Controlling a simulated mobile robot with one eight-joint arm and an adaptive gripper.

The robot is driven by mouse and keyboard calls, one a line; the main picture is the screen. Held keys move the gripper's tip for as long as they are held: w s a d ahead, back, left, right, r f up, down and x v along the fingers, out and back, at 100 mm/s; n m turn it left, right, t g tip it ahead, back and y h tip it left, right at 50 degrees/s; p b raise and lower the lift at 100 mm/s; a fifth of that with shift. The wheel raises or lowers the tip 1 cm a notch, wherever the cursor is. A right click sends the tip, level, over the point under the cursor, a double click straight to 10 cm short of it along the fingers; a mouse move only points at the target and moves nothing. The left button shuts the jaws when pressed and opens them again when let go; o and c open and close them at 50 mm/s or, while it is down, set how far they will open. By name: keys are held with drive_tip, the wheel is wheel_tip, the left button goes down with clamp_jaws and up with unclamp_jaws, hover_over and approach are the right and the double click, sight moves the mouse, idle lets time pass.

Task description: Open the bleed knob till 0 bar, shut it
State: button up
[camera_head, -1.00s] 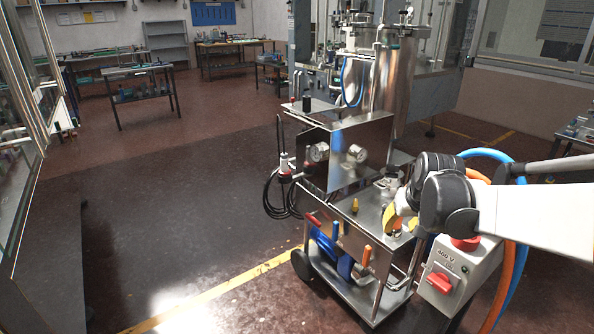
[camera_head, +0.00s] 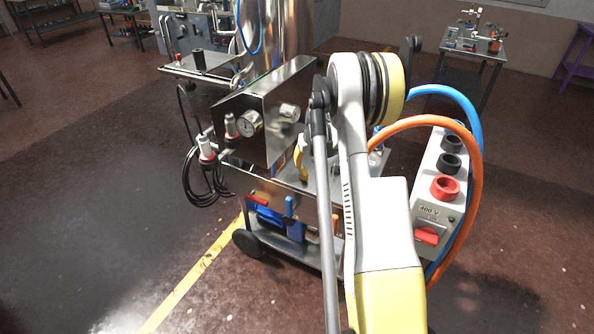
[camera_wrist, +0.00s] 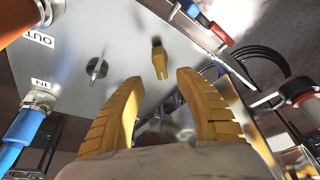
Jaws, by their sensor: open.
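My gripper (camera_wrist: 160,85) is open and empty in the wrist view, its two yellow fingers apart above a metal panel (camera_wrist: 65,70). A small yellow handle (camera_wrist: 160,62) on the panel shows just past the gap between the fingertips, apart from them. A small dark wing-shaped knob (camera_wrist: 97,68) stands on the panel left of the fingers. I cannot tell which of these is the bleed knob.
A blue hose (camera_wrist: 22,128) and an orange hose (camera_wrist: 18,18) join the panel near labels IN and OUT. A grey control box (camera_head: 428,200) stands right of the cart. Floor left is clear.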

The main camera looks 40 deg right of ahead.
sight(304, 170)
drive_tip(key=b+x, duration=0.3)
drive_tip(key=x, duration=0.5)
drive_tip(key=shift+w+f, duration=0.1)
drive_tip(key=shift+f, duration=0.15)
drive_tip(key=shift+c, duration=0.5)
clamp_jaws()
